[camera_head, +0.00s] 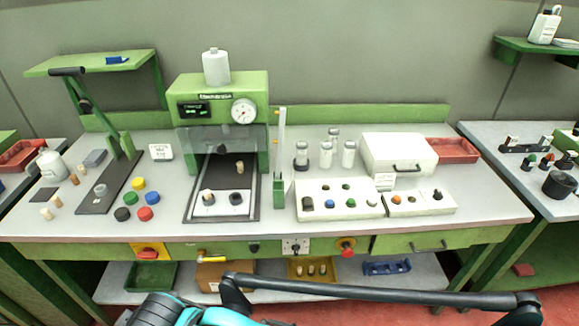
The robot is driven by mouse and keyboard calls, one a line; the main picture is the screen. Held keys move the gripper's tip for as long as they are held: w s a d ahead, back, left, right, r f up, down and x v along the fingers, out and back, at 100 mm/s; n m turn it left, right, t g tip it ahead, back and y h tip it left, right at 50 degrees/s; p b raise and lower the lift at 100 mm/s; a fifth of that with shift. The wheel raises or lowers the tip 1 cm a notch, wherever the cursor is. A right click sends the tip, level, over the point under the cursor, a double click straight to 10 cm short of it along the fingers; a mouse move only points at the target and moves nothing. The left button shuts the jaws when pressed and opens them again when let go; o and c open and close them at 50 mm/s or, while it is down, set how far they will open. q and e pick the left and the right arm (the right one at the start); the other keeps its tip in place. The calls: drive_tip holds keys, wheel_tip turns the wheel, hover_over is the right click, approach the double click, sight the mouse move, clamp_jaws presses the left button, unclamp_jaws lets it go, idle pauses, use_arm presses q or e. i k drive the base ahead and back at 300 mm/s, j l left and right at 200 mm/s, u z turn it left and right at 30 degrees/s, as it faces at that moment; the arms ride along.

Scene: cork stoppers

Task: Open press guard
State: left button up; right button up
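The green press (218,98) stands at the back of the bench, left of centre, with a lit display and a round dial gauge on its front. Its clear guard (200,141) is a see-through panel across the front, below the gauge. Under its lower edge, the dark bed (222,178) shows, with a cork on it and a pale block with two knobs at the front. I cannot tell how far the guard is raised. Teal and black parts of mine show at the bottom edge. Neither gripper is in view.
A hand-lever press (105,155) stands left, beside coloured caps. A slim upright post (280,155) stands right of the press. Further right are jars (326,155), white button boxes (338,198) and a white lidded case (398,154). A red emergency button (346,247) is on the bench front.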

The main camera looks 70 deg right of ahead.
sight(222, 150)
drive_tip(key=z, duration=2.15)
